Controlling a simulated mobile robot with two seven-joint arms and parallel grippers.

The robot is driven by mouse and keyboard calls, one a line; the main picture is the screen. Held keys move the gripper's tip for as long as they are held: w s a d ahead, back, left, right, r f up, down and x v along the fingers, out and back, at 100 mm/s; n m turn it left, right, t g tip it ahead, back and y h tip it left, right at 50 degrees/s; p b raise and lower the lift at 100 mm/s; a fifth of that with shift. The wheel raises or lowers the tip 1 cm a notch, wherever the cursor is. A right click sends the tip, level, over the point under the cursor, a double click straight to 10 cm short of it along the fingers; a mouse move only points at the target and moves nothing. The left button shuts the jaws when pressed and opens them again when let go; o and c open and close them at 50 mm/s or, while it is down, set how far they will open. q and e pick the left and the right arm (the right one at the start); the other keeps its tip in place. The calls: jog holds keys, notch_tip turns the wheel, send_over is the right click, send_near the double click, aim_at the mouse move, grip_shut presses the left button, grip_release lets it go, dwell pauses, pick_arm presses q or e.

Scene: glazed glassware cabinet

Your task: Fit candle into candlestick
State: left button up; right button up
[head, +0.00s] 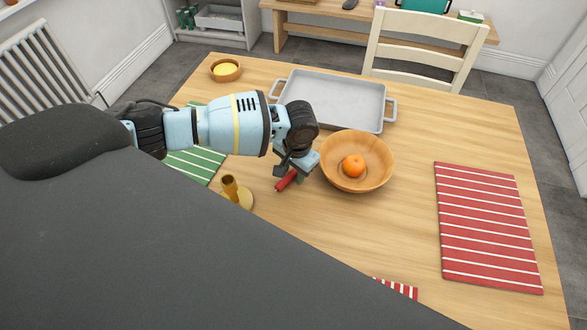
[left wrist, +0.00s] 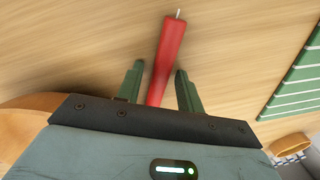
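A red candle (head: 287,181) lies on the table just left of the wooden bowl. In the left wrist view the candle (left wrist: 167,55) has its pale wick pointing away from my gripper. My left gripper (head: 296,170) is over the candle's far end. Its two green fingers (left wrist: 158,85) stand one on each side of the candle, with gaps showing, so it is open. The brass candlestick (head: 230,188) stands upright on the table, left of the candle; its base is partly hidden by my dark body. My right gripper is not in view.
The wooden bowl (head: 378,173) holding an orange (head: 353,166) is close to my left gripper. A grey tray (head: 345,85) lies behind. A green striped mat (head: 200,165) is left, a red striped mat (head: 485,225) right.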

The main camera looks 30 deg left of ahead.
pick_arm(q)
jog(key=shift+r, duration=0.1)
jog(key=r, duration=0.3)
jog(key=r+p, duration=0.1)
jog(key=r, duration=0.3)
jog(key=d+r, duration=0.1)
jog(key=r, duration=0.2)
jog(key=shift+r+p, duration=0.3)
jog(key=shift+r, duration=0.1)
jog(key=shift+o, duration=0.3)
jog(key=shift+s+d+r, duration=0.1)
jog(key=shift+r, duration=0.55)
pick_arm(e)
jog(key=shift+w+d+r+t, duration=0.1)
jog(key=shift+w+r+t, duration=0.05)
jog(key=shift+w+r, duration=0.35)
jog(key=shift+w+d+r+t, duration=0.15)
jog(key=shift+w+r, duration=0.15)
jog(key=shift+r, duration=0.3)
